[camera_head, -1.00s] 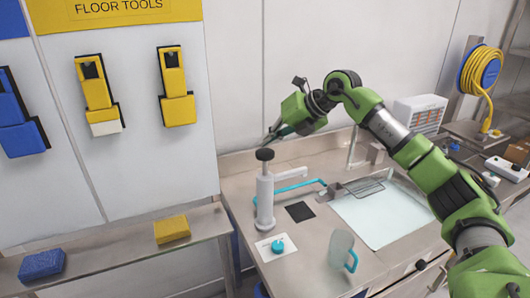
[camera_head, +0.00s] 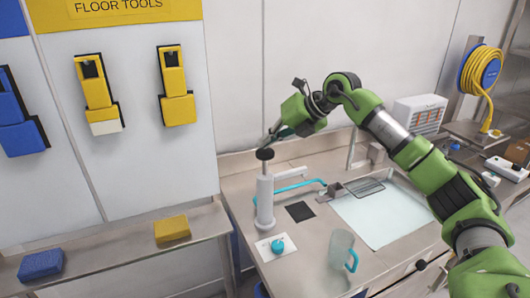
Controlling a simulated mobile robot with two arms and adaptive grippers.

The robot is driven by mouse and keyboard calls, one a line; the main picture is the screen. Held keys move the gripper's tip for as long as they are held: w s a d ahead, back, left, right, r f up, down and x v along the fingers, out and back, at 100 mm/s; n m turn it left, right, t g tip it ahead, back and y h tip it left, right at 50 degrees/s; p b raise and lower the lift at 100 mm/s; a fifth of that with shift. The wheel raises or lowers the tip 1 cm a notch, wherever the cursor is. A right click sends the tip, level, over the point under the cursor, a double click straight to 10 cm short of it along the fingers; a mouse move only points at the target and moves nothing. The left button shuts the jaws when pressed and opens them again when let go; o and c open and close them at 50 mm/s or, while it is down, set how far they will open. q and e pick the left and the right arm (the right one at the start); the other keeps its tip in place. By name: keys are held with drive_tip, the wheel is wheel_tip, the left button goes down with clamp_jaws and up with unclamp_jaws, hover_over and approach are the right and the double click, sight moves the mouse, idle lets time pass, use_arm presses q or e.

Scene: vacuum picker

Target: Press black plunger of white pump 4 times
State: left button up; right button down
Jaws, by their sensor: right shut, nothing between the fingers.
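The white pump (camera_head: 265,203) stands upright on the steel counter. Its black plunger (camera_head: 265,154) is the round knob on top, with a thin stem between it and the white body. My right gripper (camera_head: 270,140) is shut and empty, with its tips just above the black knob, touching it or nearly so. My left gripper does not show.
A white card with a blue round piece (camera_head: 277,246), a dark square pad (camera_head: 299,211) and a clear jug with a blue handle (camera_head: 342,250) are on the counter. A pale basin (camera_head: 385,218) lies to the right. Yellow and blue sponges (camera_head: 172,229) sit on a left shelf.

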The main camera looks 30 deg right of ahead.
sight(272, 153)
drive_tip(key=shift+s+f+b, duration=0.1)
drive_tip(key=shift+f+b, duration=1.3)
drive_tip(key=shift+f, duration=1)
idle(1.6)
idle(0.3)
drive_tip(key=shift+r+p, duration=2.15)
drive_tip(key=shift+r, duration=0.5)
wheel_tip(272, 153, up, 5)
drive_tip(key=p, duration=0.4)
drive_tip(key=shift+r, duration=0.1)
idle(0.3)
